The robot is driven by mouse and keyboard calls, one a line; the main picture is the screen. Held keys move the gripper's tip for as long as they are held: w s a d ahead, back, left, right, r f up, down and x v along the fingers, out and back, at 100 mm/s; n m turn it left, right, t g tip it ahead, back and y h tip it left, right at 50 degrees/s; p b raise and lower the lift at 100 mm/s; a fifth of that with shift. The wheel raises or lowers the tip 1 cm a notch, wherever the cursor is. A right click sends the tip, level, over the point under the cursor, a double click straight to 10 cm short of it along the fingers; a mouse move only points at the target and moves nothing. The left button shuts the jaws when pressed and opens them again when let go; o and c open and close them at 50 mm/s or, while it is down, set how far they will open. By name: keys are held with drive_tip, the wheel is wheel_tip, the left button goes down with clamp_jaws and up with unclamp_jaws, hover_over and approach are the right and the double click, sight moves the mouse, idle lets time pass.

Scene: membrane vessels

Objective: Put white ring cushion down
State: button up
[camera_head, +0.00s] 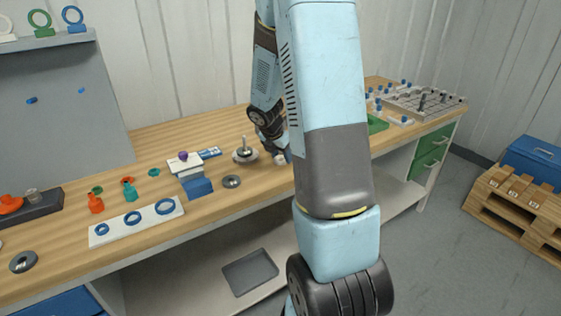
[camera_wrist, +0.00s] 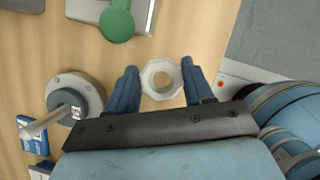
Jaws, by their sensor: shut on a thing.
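The white ring cushion (camera_wrist: 147,81) is a pale, roughly octagonal ring with a round hole. In the wrist view it sits between the two blue fingers of my gripper (camera_wrist: 161,86), which is shut on its outer sides. Wood shows through the hole. In the head view the ring (camera_head: 280,160) is a small pale shape at my gripper (camera_head: 284,157), near the bench's front edge and partly hidden by my arm. I cannot tell whether it touches the bench top.
A grey round base with an upright rod (camera_head: 245,151) stands left of my gripper. A dark grey ring (camera_head: 231,181) lies on the wooden bench (camera_head: 150,139) nearby. A green round-headed thing (camera_wrist: 116,25) lies beyond the fingers. Bare wood surrounds the ring.

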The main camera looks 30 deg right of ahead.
sight(283, 167)
wheel_tip(283, 167, down, 3)
drive_tip(key=shift+r, duration=0.2)
drive_tip(key=shift+s+f, duration=0.2)
drive_tip(key=shift+f, duration=0.1)
